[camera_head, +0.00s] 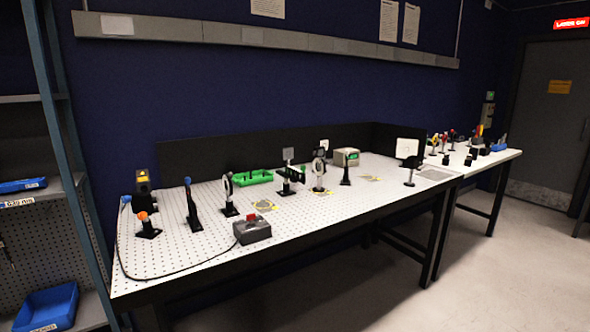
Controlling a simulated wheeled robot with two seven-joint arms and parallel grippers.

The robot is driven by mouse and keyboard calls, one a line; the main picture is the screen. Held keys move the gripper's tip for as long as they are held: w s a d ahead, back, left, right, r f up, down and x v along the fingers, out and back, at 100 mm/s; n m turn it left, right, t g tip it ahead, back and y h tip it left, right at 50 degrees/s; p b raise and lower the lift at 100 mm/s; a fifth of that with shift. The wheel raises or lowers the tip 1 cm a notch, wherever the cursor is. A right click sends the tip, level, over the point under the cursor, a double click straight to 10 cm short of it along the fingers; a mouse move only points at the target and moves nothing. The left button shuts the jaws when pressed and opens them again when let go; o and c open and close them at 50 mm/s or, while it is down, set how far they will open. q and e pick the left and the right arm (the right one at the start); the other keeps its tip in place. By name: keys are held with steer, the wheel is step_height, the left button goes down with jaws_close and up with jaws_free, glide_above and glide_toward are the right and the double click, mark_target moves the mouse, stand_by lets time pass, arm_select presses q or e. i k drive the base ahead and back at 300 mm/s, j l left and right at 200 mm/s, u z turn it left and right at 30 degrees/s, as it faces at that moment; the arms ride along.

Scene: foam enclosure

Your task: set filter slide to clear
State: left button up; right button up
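A post-mounted holder with a grey square plate and a dark horizontal slide (290,173) stands mid-table on the white perforated optical table (190,258). It looks like the filter slide, but its setting is too small to read. A round mounted optic (319,170) stands just right of it. Neither of my grippers is in view.
A grey box with a red top (252,230) sits at the front edge, its black cable looping left. A green tray (253,177), a display box (346,157) and several post mounts stand on the table. Shelves (35,190) stand left; the floor in front is clear.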

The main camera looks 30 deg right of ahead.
mark_target(293, 172)
steer(key=i+l+z, duration=0.2)
steer(key=i+l, duration=0.2)
steer(key=i+l+z, duration=0.2)
steer(key=i, duration=0.35)
steer(key=i+l+z, duration=0.2)
steer(key=i+l, duration=0.15)
steer(key=i, duration=0.15)
